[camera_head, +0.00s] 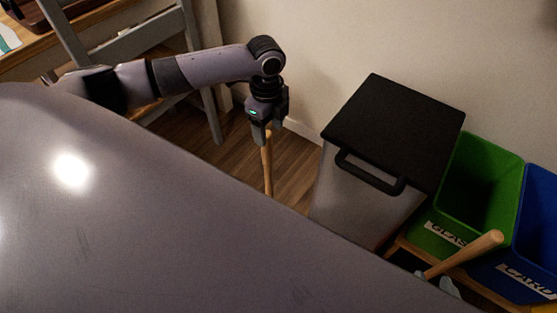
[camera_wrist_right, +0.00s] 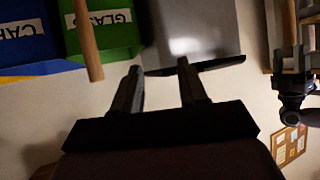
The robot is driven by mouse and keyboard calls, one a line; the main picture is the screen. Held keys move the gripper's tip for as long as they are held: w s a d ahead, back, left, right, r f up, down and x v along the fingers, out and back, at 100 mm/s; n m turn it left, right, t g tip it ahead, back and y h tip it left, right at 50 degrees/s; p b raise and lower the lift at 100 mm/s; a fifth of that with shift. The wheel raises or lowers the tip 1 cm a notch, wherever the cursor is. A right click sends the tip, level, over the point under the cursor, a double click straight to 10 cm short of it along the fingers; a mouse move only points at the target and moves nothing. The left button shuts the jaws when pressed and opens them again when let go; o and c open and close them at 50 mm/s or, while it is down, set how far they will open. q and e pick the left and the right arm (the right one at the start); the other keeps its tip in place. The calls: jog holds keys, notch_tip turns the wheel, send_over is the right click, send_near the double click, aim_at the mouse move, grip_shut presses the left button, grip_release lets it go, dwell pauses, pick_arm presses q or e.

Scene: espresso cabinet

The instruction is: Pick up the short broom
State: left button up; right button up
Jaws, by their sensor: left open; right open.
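Two wooden handles show, and their lower ends are hidden, so I cannot tell which belongs to the short broom. One thin upright handle (camera_head: 267,168) stands over the floor at my left gripper (camera_head: 266,131). That gripper points down and is open, with the handle's top at its fingertips; I cannot tell whether they touch. The other, thicker handle (camera_head: 470,253) slants in front of the bins. My right gripper (camera_head: 437,284) is mostly hidden at the bottom right. In the right wrist view its open fingers (camera_wrist_right: 162,88) are empty, and the thicker handle (camera_wrist_right: 88,42) is beside them, to the left.
A bin with a black lid (camera_head: 395,130) stands between the two handles. A green bin (camera_head: 480,185) and a blue bin (camera_head: 540,230) are at the right. A grey chair (camera_head: 190,55) stands behind my left arm. My own body covers the lower left.

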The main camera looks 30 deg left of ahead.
pick_arm(q)
jog(key=shift+a+f, duration=0.2)
jog(key=shift+f, duration=0.1)
notch_tip(320, 180, down, 6)
jog(key=b, duration=0.3)
jog(key=shift+w+a+f, duration=0.2)
jog(key=shift+a, duration=0.15)
grip_shut()
pick_arm(e)
jog(key=shift+w+a+f+y, duration=0.1)
jog(key=shift+w+a+y, duration=0.2)
jog(key=shift+a, duration=0.35)
jog(key=shift+w+a+f+y, duration=0.15)
jog(key=shift+a+y, duration=0.15)
jog(key=shift+a, duration=0.3)
pick_arm(q)
jog(key=shift+r, duration=0.1)
